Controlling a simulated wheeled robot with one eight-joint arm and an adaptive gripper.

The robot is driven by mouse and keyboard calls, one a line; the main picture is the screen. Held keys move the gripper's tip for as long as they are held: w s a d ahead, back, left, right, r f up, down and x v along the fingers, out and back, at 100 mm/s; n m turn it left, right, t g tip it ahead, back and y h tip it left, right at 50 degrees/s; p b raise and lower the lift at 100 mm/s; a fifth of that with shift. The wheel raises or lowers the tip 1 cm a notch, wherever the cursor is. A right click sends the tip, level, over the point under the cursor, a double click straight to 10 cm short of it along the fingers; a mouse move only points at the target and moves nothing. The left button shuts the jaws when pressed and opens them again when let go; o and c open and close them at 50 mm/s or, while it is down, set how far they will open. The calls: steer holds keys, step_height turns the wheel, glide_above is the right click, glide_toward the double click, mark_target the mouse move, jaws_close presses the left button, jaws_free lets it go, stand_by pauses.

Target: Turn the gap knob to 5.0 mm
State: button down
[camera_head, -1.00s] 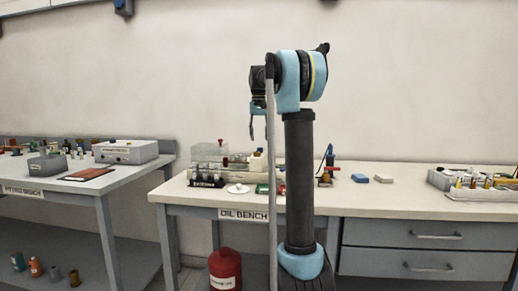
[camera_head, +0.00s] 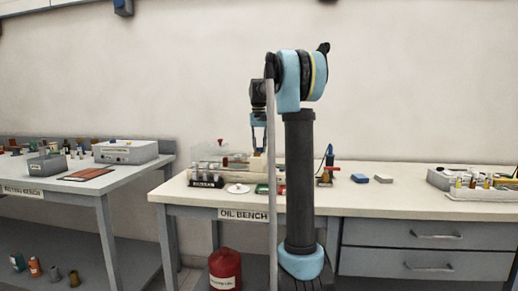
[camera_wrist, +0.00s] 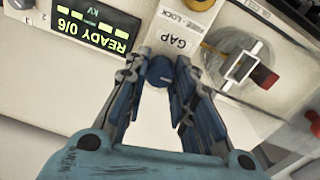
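The gap knob (camera_wrist: 160,71) is a small dark blue knob beside the printed "GAP" label, in the wrist view. My gripper (camera_wrist: 161,77) is pointed down at it, with one finger on each side of the knob. The fingers are apart; whether they touch the knob I cannot tell. No millimetre reading is legible. In the head view my gripper (camera_head: 258,150) hangs over the tester on the oil bench (camera_head: 330,205); the knob is too small to make out there.
A lit display (camera_wrist: 100,25) reading "READY 0/6" lies beside the knob. On its other side are a clear round cup with a metal piece (camera_wrist: 238,62) and a red part (camera_wrist: 265,77). A white lid (camera_head: 238,189) lies on the bench front.

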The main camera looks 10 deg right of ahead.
steer(key=shift+n, duration=0.4)
steer(key=n, duration=1.2)
steer(key=shift+n, duration=1.9)
steer(key=c, duration=1.3)
jaws_free()
steer(key=shift+c, duration=0.2)
